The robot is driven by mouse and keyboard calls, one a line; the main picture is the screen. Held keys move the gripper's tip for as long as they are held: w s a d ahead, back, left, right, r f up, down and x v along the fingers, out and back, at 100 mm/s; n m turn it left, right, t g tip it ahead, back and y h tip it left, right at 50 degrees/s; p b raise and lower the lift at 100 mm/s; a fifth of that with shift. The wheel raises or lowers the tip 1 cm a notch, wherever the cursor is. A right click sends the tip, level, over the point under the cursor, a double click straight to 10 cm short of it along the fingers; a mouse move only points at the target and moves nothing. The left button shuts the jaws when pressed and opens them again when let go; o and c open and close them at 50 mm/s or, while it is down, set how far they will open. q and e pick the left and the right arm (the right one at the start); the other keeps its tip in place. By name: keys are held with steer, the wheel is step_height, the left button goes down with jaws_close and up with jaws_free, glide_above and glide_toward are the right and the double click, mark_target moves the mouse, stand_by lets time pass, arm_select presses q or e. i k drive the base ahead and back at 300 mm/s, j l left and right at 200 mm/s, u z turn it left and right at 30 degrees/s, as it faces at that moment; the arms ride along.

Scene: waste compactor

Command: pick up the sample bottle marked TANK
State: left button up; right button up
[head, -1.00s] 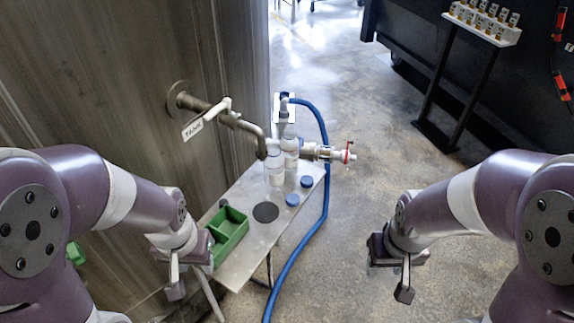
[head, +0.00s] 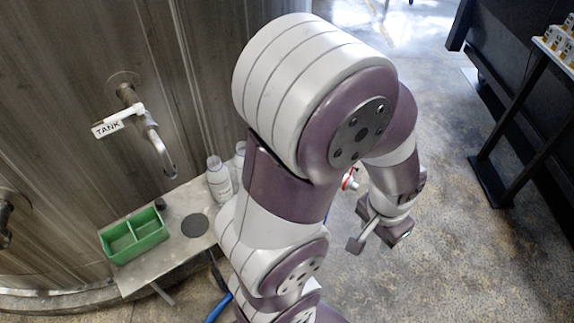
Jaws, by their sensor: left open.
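Two white sample bottles stand on the small metal shelf in the head view. The nearer bottle (head: 219,180) is mostly in view, and the other bottle (head: 240,158) is partly hidden behind my arm. Their markings are too small to read. A white tag reading TANK (head: 108,129) hangs at the bent tap pipe (head: 153,140) above the shelf. My left gripper (head: 378,238) is open and empty over the floor, to the right of the shelf and apart from the bottles. My right gripper is out of view.
The shelf (head: 160,262) carries a green divided tray (head: 135,237) and a dark round pad (head: 195,225). A red valve handle (head: 349,179) and blue hose (head: 218,308) show beside my arm. A rack of small items (head: 557,45) stands at the far right. The floor between is clear.

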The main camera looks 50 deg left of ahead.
mark_target(218, 181)
steer(key=i+u, duration=0.35)
steer(key=i, duration=0.15)
steer(key=i+l+u, duration=0.15)
steer(key=i+u, duration=0.15)
steer(key=i, duration=0.15)
steer(key=i+l+u, duration=0.35)
steer(key=i, duration=0.15)
steer(key=i+j+u, duration=0.15)
steer(key=u, duration=0.25)
steer(key=i+j+u, duration=0.1)
steer(key=u, duration=0.35)
steer(key=i+u, duration=0.25)
steer(key=u, duration=0.15)
steer(key=i+u, duration=0.15)
steer(key=u, duration=0.3)
steer(key=i+l+u, duration=0.15)
steer(key=u, duration=0.25)
steer(key=i+l+u, duration=0.15)
steer(key=u, duration=0.3)
steer(key=i+l+u, duration=0.1)
steer(key=i+u, duration=0.15)
